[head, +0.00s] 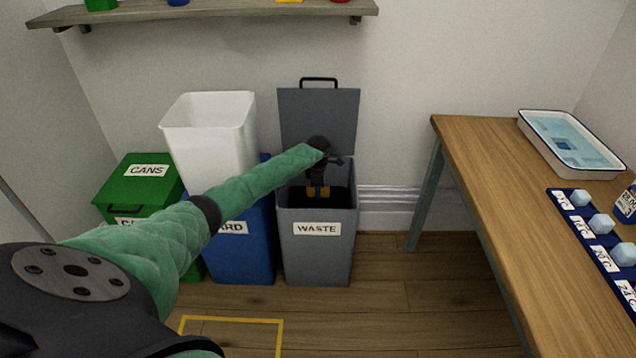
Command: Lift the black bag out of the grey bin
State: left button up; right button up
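The grey bin (318,259), labelled WASTE, stands against the back wall with its lid (318,118) raised upright. Inside its mouth is a dark black area (342,197); the black bag's outline cannot be told from the shadow. My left arm reaches in from the left over the blue bin. My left gripper (318,191) points down into the grey bin's mouth, its yellow fingertips near the dark contents. The fingers are too small and dark to tell whether they are open or hold the bag. My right gripper is not in view.
Left of the grey bin are a blue bin (243,252), a white open bin (209,142) and a green CANS bin (140,180). A wooden table (490,178) with a tray (575,142) stands right. A shelf (215,12) is above. Floor (395,300) is clear in front.

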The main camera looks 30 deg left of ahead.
pick_arm(q)
jog(key=shift+f, duration=0.5)
grip_shut()
jog(key=shift+r, duration=0.15)
